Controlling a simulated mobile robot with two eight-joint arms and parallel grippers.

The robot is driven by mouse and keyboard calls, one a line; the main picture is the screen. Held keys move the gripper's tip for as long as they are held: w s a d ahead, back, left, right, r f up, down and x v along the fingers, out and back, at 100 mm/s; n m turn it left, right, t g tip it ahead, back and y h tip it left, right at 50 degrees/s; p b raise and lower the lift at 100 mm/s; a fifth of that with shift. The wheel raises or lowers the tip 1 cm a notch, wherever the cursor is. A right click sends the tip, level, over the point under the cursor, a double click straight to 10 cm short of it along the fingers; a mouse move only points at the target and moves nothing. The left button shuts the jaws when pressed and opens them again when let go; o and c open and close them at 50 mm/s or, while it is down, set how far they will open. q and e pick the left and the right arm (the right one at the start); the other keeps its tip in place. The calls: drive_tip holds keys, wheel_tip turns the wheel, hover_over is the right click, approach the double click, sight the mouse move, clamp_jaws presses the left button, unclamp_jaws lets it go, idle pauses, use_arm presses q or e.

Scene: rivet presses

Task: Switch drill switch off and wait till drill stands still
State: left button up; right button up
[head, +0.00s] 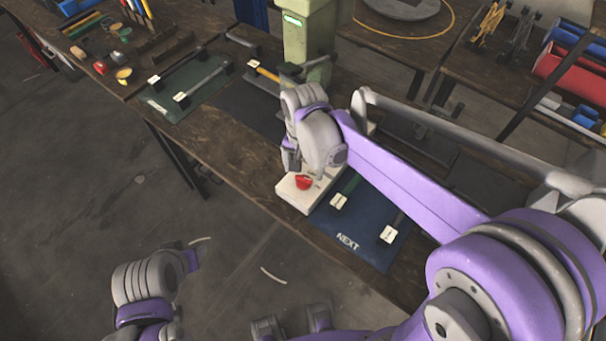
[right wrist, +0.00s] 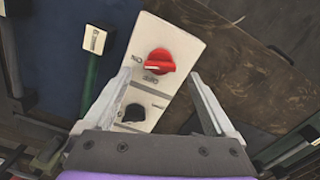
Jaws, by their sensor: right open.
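The drill switch is a red rotary knob (right wrist: 160,62) on a white panel (right wrist: 182,46) in the right wrist view. The words ON and OFF are printed beside it, and its white mark points left; I cannot tell which word it is set to. My right gripper (right wrist: 160,74) is open, its fingers on either side of the panel around the red knob, not closed on it. In the head view the red knob (head: 303,182) shows just below my right gripper (head: 298,164). My left arm (head: 150,282) is at the lower left; its fingers are unclear. No turning drill is visible.
A black knob (right wrist: 133,113) sits on the same panel. A green machine column (head: 306,45) with a lit green display stands behind. A blue mat (head: 362,228) marked NEXT holds handled tools beside the panel. A dark green mat (head: 183,90) with tools lies at left.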

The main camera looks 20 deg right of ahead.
sight(304, 178)
drive_tip(key=shift+f, duration=1.75)
drive_tip(key=c, duration=1.4)
